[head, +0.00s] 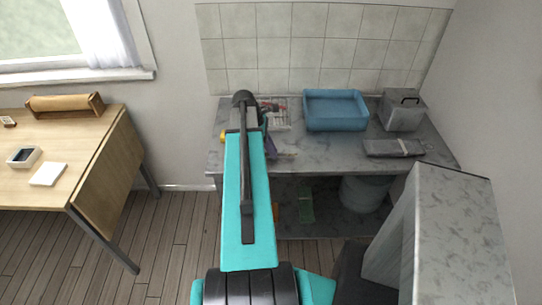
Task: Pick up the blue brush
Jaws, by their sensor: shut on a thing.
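My teal arm rises through the middle of the head view and reaches over the grey counter (340,148). My gripper cannot be made out; the arm covers that part of the counter. I cannot identify the blue brush for sure. A small bluish-purple piece (270,148) shows just right of the arm near the counter's front, partly hidden, and I cannot tell what it is. Small red and green items lie behind it, also partly covered by the arm.
A blue tub (336,110), a grey lidded box (403,109) and a flat grey packet (394,148) are on the counter. A pale rack (276,112) is left of the tub. A round bin (364,194) stands below. A wooden table (88,150) is at left.

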